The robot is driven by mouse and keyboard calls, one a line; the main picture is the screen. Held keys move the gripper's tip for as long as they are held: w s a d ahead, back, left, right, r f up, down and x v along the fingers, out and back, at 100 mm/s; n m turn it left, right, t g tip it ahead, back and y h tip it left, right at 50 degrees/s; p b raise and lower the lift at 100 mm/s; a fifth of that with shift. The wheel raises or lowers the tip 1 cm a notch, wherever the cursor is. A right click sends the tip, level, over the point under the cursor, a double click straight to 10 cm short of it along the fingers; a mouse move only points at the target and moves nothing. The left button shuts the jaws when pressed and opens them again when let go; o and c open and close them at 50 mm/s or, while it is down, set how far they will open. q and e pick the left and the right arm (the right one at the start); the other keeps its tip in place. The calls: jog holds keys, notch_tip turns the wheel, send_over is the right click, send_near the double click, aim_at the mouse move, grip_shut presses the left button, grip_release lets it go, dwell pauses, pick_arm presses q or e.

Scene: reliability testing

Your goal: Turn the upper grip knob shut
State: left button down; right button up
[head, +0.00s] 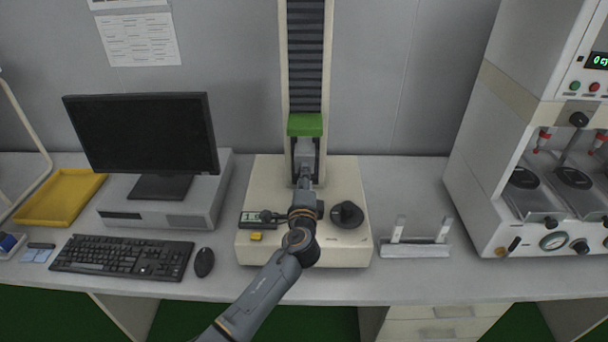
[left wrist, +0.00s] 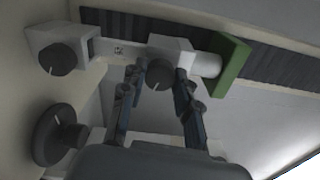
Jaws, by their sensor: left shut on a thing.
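The upper grip knob (left wrist: 160,74), dark and round with a pale line, is on a white grip block (left wrist: 172,48) below the green crosshead (head: 305,124). My left gripper (head: 305,181) reaches in from the front of the tester. In the left wrist view its two fingers (left wrist: 159,80) stand on either side of the upper knob and are shut on it. The lower grip knob (left wrist: 57,58) is apart from the fingers, at the left. A pale strip (left wrist: 118,50) runs between the two grips. In the head view my arm hides both grip knobs. My right gripper is out of view.
A large dark hand knob (head: 346,214) stands on the tester base (head: 262,180), right of my arm. A small control panel (head: 257,219) is on its left. A white rack (head: 415,248) stands to the right, beside another machine (head: 468,165). A mouse (head: 205,262) and keyboard (head: 122,257) lie left.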

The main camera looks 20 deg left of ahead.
pick_arm(q)
jog(key=shift+m+p, duration=0.35)
jog(key=shift+m, duration=0.75)
jog(key=c, duration=1)
grip_release()
jog(key=v, duration=1.2)
